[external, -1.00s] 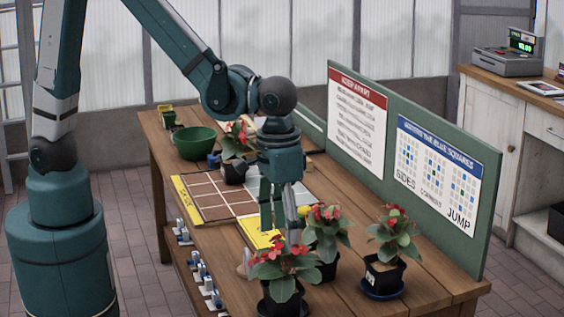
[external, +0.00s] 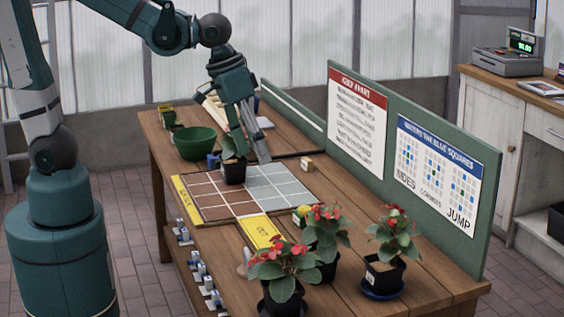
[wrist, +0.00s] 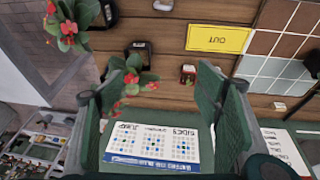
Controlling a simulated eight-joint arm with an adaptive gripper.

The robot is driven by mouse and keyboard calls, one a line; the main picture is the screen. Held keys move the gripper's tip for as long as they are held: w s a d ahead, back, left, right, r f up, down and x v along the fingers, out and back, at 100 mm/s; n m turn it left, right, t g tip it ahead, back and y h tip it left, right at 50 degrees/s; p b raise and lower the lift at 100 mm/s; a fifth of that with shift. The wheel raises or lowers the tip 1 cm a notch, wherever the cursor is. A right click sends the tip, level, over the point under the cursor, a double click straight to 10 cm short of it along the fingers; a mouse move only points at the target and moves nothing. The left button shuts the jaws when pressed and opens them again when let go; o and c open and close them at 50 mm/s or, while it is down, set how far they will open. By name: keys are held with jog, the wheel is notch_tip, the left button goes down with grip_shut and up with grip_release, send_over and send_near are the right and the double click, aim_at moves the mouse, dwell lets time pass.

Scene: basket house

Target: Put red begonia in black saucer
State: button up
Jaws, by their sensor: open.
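Several red-flowered plants in black pots stand at the near end of the table: a front one (external: 283,268), one behind it (external: 326,235) and a right one (external: 393,235) on a blue saucer (external: 383,291). Which is the begonia I cannot tell. Another black pot (external: 233,172) with green leaves stands on the tile grid. My gripper (external: 252,160) is open and empty, beside and above that pot. In the wrist view, the open fingers (wrist: 155,95) frame a red-flowered plant (wrist: 130,80) farther off. I cannot make out a black saucer for certain.
A green bowl (external: 195,143) stands left of the grid. A yellow OUT strip (external: 262,232) lies in front of the grid, also in the wrist view (wrist: 217,39). A small block (external: 306,163) sits right of the grid. A green signboard (external: 405,165) edges the table's right side.

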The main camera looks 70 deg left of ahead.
jog(key=s+a+r+t, duration=0.2)
jog(key=s+a, duration=0.2)
jog(key=a, duration=0.5)
jog(key=s+a+r+t+y, duration=0.1)
jog(key=s+a+r, duration=0.2)
jog(key=a, duration=0.5)
jog(key=shift+s+a+t, duration=0.35)
jog(key=shift+s+t, duration=0.05)
jog(key=shift+s, duration=0.15)
